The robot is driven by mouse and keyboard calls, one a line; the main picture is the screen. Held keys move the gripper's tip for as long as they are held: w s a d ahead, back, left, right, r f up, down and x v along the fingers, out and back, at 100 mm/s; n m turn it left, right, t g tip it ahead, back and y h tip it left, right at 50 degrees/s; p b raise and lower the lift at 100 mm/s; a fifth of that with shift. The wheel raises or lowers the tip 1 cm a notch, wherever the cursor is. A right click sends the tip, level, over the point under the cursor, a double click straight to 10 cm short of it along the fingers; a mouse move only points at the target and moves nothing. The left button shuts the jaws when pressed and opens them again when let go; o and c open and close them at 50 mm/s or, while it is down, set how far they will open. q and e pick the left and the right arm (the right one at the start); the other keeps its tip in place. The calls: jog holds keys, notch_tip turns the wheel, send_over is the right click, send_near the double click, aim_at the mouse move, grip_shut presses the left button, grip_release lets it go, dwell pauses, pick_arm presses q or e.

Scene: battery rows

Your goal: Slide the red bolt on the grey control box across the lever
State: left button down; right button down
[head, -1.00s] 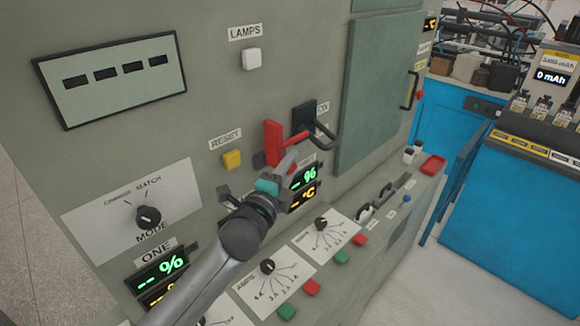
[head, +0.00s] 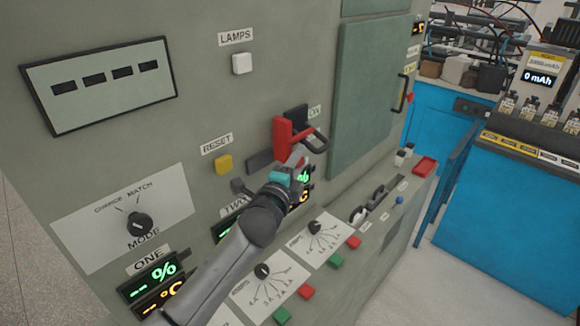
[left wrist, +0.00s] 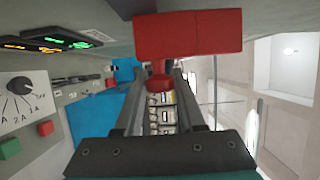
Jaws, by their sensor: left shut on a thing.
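The red bolt (head: 283,141) is on the front of the grey control box (head: 205,100), beside the dark lever (head: 314,140). In the head view the bolt overlaps the lever; I cannot tell whether they touch. My left gripper (head: 298,165) is at the bolt, shut on its red knob. In the left wrist view the bolt's red block (left wrist: 190,36) fills the top centre, and the knob (left wrist: 159,80) sits between the fingers of my left gripper (left wrist: 158,88). A dark track (head: 262,160) shows to the left of the bolt. My right gripper is not in view.
A yellow RESET button (head: 223,164), a white LAMPS button (head: 242,63) and a MODE knob (head: 139,224) are on the panel. Lit displays (head: 152,280) and dials (head: 314,227) are below. A green door (head: 372,95) lies to the right. A blue cabinet (head: 510,215) stands further right.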

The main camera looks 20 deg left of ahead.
pick_arm(q)
jog(key=c, duration=0.9)
grip_release()
jog(key=shift+c, duration=0.2)
jog(key=o, duration=0.4)
jog(key=shift+w+d, duration=0.1)
jog(key=shift+w, duration=0.1)
jog(key=shift+s, duration=0.1)
jog(key=s, duration=1)
jog(key=s+b, duration=0.1)
jog(key=s, duration=0.4)
jog(key=shift+s+d, duration=0.1)
jog(key=shift+d, duration=0.3)
